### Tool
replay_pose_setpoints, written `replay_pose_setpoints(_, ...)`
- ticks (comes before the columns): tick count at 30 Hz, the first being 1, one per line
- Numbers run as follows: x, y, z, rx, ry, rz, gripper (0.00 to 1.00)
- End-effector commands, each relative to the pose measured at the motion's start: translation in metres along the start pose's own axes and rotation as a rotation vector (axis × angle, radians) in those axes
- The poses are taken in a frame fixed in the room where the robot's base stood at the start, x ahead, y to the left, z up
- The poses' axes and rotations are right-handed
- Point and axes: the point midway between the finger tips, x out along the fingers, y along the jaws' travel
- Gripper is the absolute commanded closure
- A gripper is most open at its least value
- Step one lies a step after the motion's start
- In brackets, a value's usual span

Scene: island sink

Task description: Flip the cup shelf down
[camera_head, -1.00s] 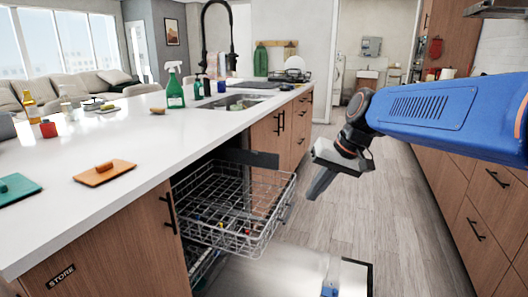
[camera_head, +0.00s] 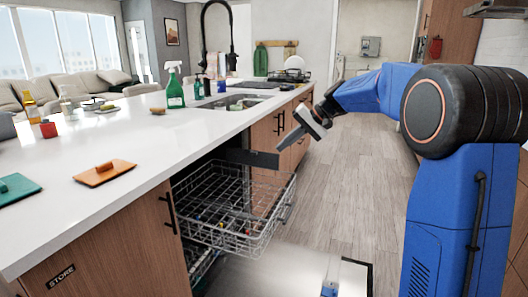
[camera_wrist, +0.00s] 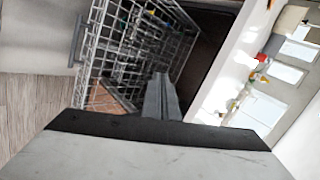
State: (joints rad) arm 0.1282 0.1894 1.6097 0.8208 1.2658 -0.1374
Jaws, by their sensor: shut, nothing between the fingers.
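The wire upper rack (camera_head: 270,215) of the dishwasher is pulled out below the white counter, over the lowered door (camera_head: 290,265). A dark flat panel (camera_head: 250,158) stands along the rack's far side; I cannot tell whether it is the cup shelf. My gripper (camera_head: 281,147) is shut and empty, its fingers pointing down-left just beyond and above the panel's right end. In the wrist view the closed fingers (camera_wrist: 162,97) point toward the rack (camera_wrist: 150,35), which is seen tilted. Contact with the rack or panel cannot be made out.
The white counter (camera_head: 120,150) edge runs along the rack's left. A lower rack (camera_head: 200,265) shows beneath. The wood floor (camera_head: 350,190) to the right is clear.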

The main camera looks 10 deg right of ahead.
Motion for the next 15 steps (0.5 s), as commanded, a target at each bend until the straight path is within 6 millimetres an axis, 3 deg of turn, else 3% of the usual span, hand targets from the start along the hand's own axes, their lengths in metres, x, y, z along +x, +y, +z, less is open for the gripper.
replay_pose_setpoints(3,0.010,0.000,-0.032,0.016,-0.007,-0.048,1.00)
replay_pose_setpoints(15,0.040,0.006,-0.128,0.053,-0.025,-0.216,1.00)
